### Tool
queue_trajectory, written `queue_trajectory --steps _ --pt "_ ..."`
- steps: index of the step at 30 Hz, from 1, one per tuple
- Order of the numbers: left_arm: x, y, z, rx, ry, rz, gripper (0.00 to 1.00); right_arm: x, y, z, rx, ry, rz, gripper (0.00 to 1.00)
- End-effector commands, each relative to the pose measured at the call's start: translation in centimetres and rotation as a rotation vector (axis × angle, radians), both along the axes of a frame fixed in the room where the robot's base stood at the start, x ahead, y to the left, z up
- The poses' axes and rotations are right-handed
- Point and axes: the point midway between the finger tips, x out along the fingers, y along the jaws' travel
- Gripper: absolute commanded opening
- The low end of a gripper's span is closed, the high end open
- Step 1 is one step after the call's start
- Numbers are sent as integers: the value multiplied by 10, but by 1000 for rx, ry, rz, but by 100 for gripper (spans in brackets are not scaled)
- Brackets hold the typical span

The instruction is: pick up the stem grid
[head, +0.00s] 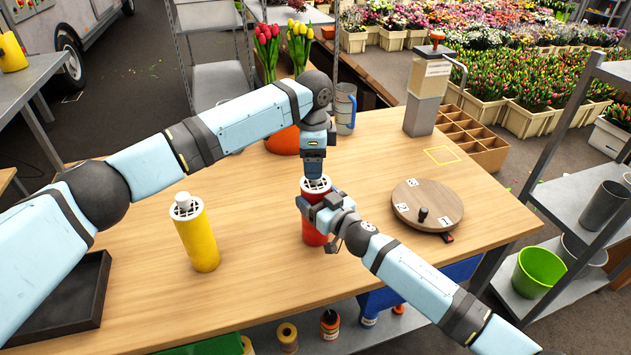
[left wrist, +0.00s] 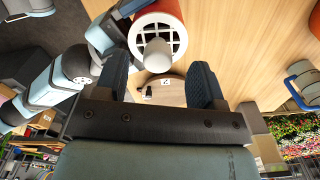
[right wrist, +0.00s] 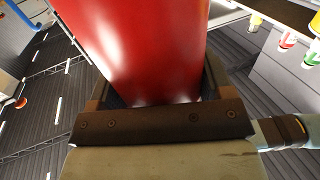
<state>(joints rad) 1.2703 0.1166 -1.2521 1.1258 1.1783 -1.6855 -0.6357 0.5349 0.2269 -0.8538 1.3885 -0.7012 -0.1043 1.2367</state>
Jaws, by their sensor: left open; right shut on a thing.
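A red vase (head: 312,238) stands upright on the wooden table, and its white stem grid (head: 316,185) sits in its mouth. In the left wrist view the round stem grid (left wrist: 141,35) shows its slots and a pale central knob (left wrist: 157,55). My left gripper (head: 314,174) is open directly above the grid; its fingers (left wrist: 158,84) point toward the knob, which appears between them and a little beyond the tips. Contact with the knob cannot be told. My right gripper (head: 328,212) is shut on the red vase, whose wall (right wrist: 140,45) fills much of the right wrist view.
A yellow vase (head: 197,240) with its own grid and knob stands to the left. A round wooden turntable (head: 427,204) lies to the right, near a yellow square outline (head: 441,156). A black tray (head: 70,300) lies front left.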

Motion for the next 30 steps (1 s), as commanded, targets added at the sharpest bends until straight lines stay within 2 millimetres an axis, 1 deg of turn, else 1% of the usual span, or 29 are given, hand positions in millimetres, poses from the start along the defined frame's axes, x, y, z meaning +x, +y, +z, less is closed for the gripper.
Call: queue_trajectory --steps 3,6,12,13,14,15,17,18,20,21,27,30 --pt "-2 -2 -20 1 1 1 63 0 0 0 0 0 1 40" --pt "-2 -2 -30 1 1 2 63 0 0 0 0 0 1 40" --pt "-2 -2 -32 0 0 2 63 0 0 0 0 0 1 40" --pt "-2 -2 -32 0 0 2 61 0 0 0 0 0 1 40" --pt "-2 -2 -32 0 0 2 54 0 0 0 0 0 1 40" --pt "-2 -2 -32 0 0 2 45 0 0 0 0 0 1 40" --pt "-2 -2 -32 0 0 2 31 0 0 0 0 0 1 40" --pt "-2 -2 -32 0 0 2 22 0 0 0 0 0 1 40" --pt "-2 -2 -32 0 0 2 8 0 0 0 0 0 1 40" --pt "-2 -2 -32 0 0 2 4 0 0 0 0 0 1 40" --pt "-1 -2 -31 0 0 2 4 0 0 0 0 0 1 40" --pt "-1 -2 -25 -1 -1 2 4 0 0 0 0 0 0 40"
